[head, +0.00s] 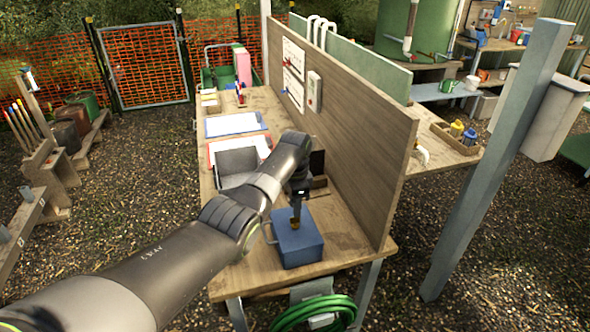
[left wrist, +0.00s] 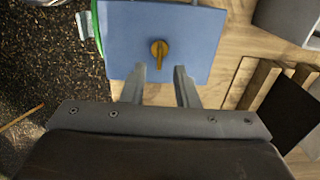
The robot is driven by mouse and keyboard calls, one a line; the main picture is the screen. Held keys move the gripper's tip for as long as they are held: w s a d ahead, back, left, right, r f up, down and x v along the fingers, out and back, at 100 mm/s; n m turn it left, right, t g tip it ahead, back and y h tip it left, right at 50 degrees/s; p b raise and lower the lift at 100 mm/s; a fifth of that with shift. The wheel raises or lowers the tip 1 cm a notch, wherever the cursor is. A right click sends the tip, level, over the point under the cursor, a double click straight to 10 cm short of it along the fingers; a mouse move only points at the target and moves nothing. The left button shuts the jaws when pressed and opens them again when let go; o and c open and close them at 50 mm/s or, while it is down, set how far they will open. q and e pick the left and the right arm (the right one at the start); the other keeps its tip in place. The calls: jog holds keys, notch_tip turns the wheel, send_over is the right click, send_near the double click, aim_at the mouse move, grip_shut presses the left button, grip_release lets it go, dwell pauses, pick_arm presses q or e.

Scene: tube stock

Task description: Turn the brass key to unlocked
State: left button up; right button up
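The brass key (left wrist: 159,48) stands out from the top face of a blue box (left wrist: 125,32), its handle pointing down the picture in the left wrist view. In the head view the blue box (head: 299,249) sits at the near end of the wooden bench, with the key (head: 295,222) small on its top. My left gripper (head: 297,207) is above the box, pointing down. In the left wrist view its fingers (left wrist: 159,68) are apart, the tips either side of the key handle's lower end. Contact with the key cannot be made out. My right gripper is not in view.
An upright wooden panel (head: 345,115) runs along the bench's right side, close to my left gripper. A grey case (head: 238,161) and clipboards (head: 233,124) lie farther along the bench (head: 343,222). A green hose (head: 313,312) hangs below the near edge.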

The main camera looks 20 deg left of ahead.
pick_arm(q)
notch_tip(320, 180, up, 13)
jog(key=b, duration=0.2)
jog(key=shift+b, duration=0.4)
